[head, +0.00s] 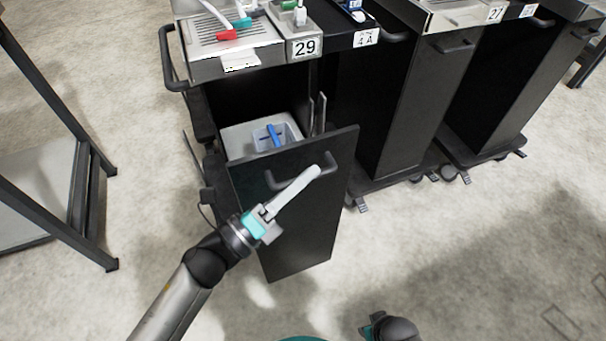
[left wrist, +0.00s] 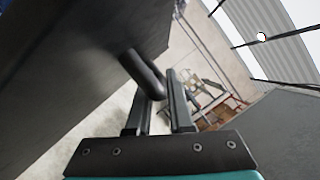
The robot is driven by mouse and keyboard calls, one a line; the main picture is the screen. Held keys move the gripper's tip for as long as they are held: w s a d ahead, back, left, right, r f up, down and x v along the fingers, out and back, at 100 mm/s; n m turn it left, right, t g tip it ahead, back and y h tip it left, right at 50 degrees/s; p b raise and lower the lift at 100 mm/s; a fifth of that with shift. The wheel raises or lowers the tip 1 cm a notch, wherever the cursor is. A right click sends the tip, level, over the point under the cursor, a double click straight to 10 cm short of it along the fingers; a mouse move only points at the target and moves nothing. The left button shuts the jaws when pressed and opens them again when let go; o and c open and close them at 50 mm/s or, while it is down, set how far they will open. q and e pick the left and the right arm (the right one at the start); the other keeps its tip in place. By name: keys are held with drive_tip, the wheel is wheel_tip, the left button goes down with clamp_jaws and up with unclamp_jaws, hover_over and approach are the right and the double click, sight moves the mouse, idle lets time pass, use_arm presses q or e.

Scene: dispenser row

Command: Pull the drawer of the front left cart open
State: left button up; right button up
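The front left cart (head: 238,65), marked 29, has its dark drawer (head: 300,225) pulled out, with a wide gap between the drawer front and the cart body. The drawer's dark bar handle (head: 275,181) is near the top of its front. My left gripper (head: 318,172) reaches the handle's right part. In the left wrist view, the handle (left wrist: 143,72) runs between the two close-set fingers (left wrist: 160,100), which look shut on it. My right gripper (head: 375,326) is low at the bottom edge, away from the carts, its fingers not clear.
Inside the drawer is a pale bin (head: 240,140) with a blue item (head: 273,135). More dark carts (head: 395,110) stand close on the right. A metal-framed table (head: 85,215) stands at the left. The floor (head: 460,260) at the front right is clear.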

use_arm(q)
drive_tip(key=o, duration=0.4)
drive_tip(key=v, duration=1.5)
drive_tip(key=shift+p, duration=0.4)
use_arm(e)
drive_tip(key=shift+s+d+f, duration=0.55)
drive_tip(key=shift+f, duration=0.05)
use_arm(q)
drive_tip(key=shift+s+a+f, duration=0.1)
use_arm(e)
drive_tip(key=shift+w, duration=0.1)
